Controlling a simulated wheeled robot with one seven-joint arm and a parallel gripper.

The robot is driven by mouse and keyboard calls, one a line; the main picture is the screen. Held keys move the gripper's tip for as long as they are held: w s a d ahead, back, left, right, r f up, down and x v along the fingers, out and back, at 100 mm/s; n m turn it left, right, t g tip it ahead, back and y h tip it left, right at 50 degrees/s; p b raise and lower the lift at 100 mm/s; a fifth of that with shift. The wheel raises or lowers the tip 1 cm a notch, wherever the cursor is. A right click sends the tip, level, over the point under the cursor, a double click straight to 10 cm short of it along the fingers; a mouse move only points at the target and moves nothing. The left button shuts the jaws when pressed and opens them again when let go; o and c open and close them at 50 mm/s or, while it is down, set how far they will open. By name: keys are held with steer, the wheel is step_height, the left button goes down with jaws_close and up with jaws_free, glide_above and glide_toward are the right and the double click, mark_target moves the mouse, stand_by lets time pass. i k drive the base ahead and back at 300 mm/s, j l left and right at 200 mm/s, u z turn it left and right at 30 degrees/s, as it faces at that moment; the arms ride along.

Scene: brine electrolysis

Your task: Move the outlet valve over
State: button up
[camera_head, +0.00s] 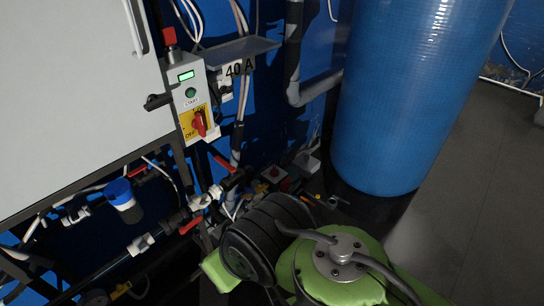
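Several valves with red handles sit on the pipework at the lower left. One red-handled valve (225,163) is on the pipe below the control box. Another red handle (190,225) is lower, beside a white fitting. A third red handle (138,173) is near the white cabinet's bottom edge. I cannot tell which is the outlet valve. My green and black arm fills the bottom middle, to the right of these valves. My gripper is not visible; the arm's links may hide it.
A control box (187,77) with a red switch hangs beside the white cabinet (70,100). A large blue tank (405,90) stands at the right on a dark base. A blue-capped filter (122,200) is at the lower left. Grey floor (480,190) is clear right of the tank.

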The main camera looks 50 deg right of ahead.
mark_target(232, 169)
steer(key=z, duration=0.9)
steer(key=i+j+u, duration=0.2)
steer(key=u, duration=0.25)
steer(key=i+j+u, duration=0.15)
steer(key=u, duration=0.3)
steer(key=i+u, duration=0.45)
steer(key=k, duration=0.1)
